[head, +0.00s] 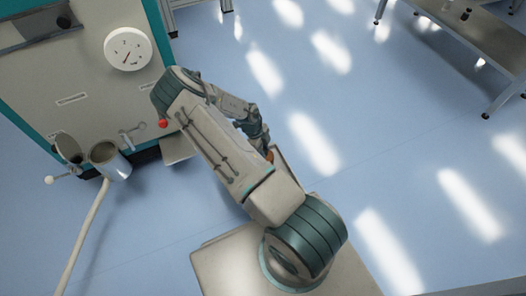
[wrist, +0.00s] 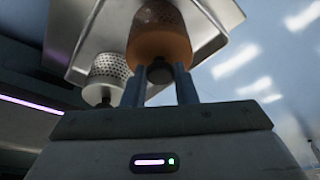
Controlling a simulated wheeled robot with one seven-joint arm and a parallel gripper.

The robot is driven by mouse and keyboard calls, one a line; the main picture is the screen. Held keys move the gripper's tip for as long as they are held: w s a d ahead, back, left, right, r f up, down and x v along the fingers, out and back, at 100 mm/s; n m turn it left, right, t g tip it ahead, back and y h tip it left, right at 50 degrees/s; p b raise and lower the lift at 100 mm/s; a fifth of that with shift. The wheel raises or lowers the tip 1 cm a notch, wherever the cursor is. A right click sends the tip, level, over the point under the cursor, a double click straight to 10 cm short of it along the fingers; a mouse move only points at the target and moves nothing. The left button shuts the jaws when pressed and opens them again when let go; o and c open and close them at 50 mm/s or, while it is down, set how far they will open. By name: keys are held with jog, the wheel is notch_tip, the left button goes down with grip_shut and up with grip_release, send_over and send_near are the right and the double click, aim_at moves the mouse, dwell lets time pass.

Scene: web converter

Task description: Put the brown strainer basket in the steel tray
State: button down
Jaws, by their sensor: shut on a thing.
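My gripper (wrist: 160,84) is shut on the brown strainer basket (wrist: 160,44), with one finger on each side of its dark knob. The basket has a perforated upper part and a smooth orange-brown band. The steel tray (wrist: 64,30) shows behind it in the wrist view. I cannot tell whether the basket touches the tray. A silver perforated strainer basket (wrist: 106,70) is left of the brown one, at the tray. In the head view my arm hides most of the gripper; only a small orange bit of the brown basket (head: 269,156) shows beside it.
A machine with a white dial (head: 128,47) stands at the left. A steel bench (head: 480,45) is at the upper right. The blue floor between is clear.

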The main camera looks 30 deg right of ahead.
jog(key=shift+f, duration=0.1)
jog(key=c, duration=1.2)
grip_release()
jog(key=shift+o, duration=0.2)
